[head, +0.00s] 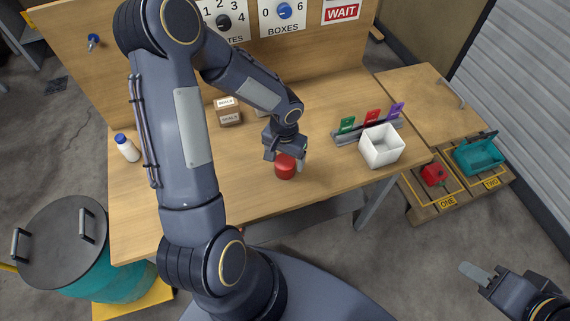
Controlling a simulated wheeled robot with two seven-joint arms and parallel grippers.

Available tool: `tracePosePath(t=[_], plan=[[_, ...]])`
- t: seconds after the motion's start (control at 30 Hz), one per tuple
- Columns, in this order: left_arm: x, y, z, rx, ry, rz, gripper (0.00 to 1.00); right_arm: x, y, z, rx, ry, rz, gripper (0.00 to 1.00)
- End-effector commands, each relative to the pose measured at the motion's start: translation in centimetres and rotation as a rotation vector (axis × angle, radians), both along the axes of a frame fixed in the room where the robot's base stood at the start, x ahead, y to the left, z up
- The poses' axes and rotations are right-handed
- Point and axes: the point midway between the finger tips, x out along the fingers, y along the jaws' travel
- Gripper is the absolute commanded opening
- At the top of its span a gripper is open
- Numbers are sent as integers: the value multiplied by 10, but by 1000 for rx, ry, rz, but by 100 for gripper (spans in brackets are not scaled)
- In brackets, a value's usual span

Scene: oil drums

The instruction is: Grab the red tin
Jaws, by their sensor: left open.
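The red tin (285,171) stands upright on the wooden workbench (240,200), near its front edge. My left gripper (287,158) points down right at the tin, with its fingers at the tin's upper part. One finger shows at the tin's right side; the other is partly hidden by the gripper body. The jaws are open, and I cannot tell whether they touch the tin. My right gripper (477,274) is at the lower right, over the floor and far from the tin; its jaw state is unclear.
A white open box (382,147) stands right of the tin, by a rack with green, red and purple cards (372,117). Small brown boxes (229,118) and a white bottle (126,147) stand to the left. A pallet (450,190) holds a red item and a teal crate (479,157).

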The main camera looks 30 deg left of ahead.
Motion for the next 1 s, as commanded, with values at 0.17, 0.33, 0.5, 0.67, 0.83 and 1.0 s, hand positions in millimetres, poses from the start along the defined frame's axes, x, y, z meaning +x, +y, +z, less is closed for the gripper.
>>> tracePosePath(t=[0.17, 0.33, 0.5, 0.67, 0.83, 1.0], plan=[[-2, -3, -27, 1, 5, 0, 79, 0, 0, 5, 0, 0, 0, 36], [-2, -3, -35, 0, 1, 0, 79, 0, 0, 5, 0, 0, 0, 36], [-2, -2, -35, 0, 1, 1, 79, 0, 0, 5, 0, 0, 0, 36], [-2, -2, -35, 1, 1, 1, 58, 0, 0, 5, 0, 0, 0, 36], [-2, -2, -35, 1, 1, 1, 36, 0, 0, 5, 0, 0, 0, 36], [-2, -2, -34, 1, 0, 0, 29, 0, 0, 5, 0, 0, 0, 36]])
